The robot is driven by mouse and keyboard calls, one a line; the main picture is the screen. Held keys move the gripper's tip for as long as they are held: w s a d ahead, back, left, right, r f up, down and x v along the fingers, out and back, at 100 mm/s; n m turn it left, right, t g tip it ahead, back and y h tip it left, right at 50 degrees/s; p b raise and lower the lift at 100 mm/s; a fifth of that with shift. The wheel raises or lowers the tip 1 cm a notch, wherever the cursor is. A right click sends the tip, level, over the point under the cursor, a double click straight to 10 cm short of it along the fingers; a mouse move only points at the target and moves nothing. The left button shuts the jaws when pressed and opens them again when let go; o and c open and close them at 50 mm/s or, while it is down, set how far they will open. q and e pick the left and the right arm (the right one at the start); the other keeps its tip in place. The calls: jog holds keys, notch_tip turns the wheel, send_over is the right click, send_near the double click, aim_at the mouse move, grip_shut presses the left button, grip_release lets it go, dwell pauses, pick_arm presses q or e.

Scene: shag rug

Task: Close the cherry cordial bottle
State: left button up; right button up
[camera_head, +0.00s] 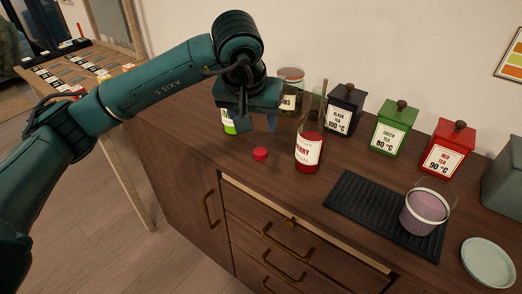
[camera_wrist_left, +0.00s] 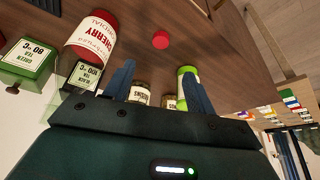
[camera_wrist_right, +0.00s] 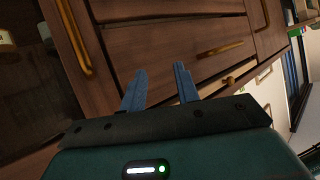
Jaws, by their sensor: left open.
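The cherry cordial bottle (camera_head: 308,153) stands upright on the wooden cabinet top, red inside with a white label; it also shows in the left wrist view (camera_wrist_left: 91,42). A small red cap (camera_head: 260,154) lies on the cabinet top to the left of the bottle, apart from it; it also shows in the left wrist view (camera_wrist_left: 160,40). My left gripper (camera_head: 257,124) is open and empty above the cabinet top, behind the cap and left of the bottle. My right gripper (camera_wrist_right: 160,80) is open and empty in front of the cabinet drawers.
A green-labelled bottle (camera_head: 228,122) and a glass jar (camera_head: 290,90) stand near my left gripper. Black (camera_head: 343,111), green (camera_head: 391,131) and red (camera_head: 448,150) tea tins line the back. A dark ribbed mat (camera_head: 362,205) holds a purple cup (camera_head: 424,214). The front around the cap is clear.

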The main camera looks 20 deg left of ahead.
pick_arm(q)
send_over(260, 152)
jog(key=s, duration=0.2)
notch_tip(260, 152, down, 7)
jog(key=shift+s+d+f, duration=0.1)
jog(key=shift+s+f, duration=0.05)
jog(key=shift+f, duration=0.05)
jog(key=shift+p+x, duration=0.6)
jog(key=shift+x, duration=2)
jog(key=shift+s, duration=0.15)
jog(key=shift+c, duration=0.4)
jog(key=c, duration=1)
